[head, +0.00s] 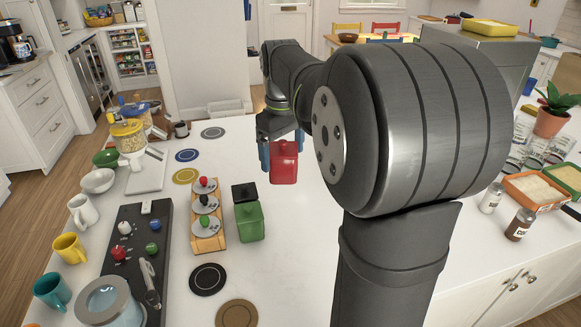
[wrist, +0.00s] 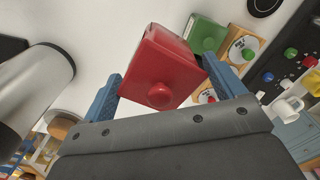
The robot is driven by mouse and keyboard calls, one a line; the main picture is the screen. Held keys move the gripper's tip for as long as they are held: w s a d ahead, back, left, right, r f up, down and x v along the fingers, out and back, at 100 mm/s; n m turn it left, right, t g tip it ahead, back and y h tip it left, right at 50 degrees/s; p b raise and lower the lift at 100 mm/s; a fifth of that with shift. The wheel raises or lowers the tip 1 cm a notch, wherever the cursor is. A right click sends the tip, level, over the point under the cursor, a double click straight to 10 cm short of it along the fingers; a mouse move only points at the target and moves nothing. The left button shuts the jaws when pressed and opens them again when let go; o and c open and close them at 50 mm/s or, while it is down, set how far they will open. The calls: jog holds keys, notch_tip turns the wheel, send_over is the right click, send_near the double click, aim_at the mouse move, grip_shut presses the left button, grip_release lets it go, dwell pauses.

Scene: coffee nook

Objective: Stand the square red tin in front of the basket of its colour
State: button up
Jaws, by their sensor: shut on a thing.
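The square red tin (head: 284,163) has a red lid with a knob. My gripper (head: 282,150) has its blue fingers on two opposite sides of it. In the wrist view the red tin (wrist: 160,66) sits between the fingertips, its knob facing the camera. I cannot tell how high its base is above the counter. A wooden stand (head: 219,241) carries three metal discs, apparently the baskets, with a red knob (head: 203,181) at the far end, black in the middle and green nearest. The black tin (head: 244,191) and green tin (head: 249,222) stand right of the stand.
Left of the stand is a dark board (head: 130,225) with coloured knobs. Round coasters lie on the counter, including a black one (head: 208,279) and a brown one (head: 237,313). Coloured mugs line the left edge. Bare white counter (head: 290,240) lies right of the green tin.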

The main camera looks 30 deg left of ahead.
jog(key=w+a+f+m, duration=0.1)
jog(key=w+a+f, duration=0.1)
jog(key=a, duration=0.6)
jog(key=w+a+f+m, duration=0.1)
jog(key=w+a+f, duration=0.15)
jog(key=a, duration=0.55)
jog(key=shift+s+a+f, duration=0.15)
jog(key=shift+f, duration=1.6)
jog(key=shift+s+a+f, duration=0.1)
jog(key=shift+s+f, duration=0.05)
jog(key=shift+f, duration=1.6)
jog(key=shift+s+a+f, duration=0.15)
jog(key=shift+f, duration=1.6)
jog(key=shift+f, duration=0.15)
jog(key=shift+f, duration=0.4)
jog(key=o, duration=0.9)
notch_tip(320, 180, up, 13)
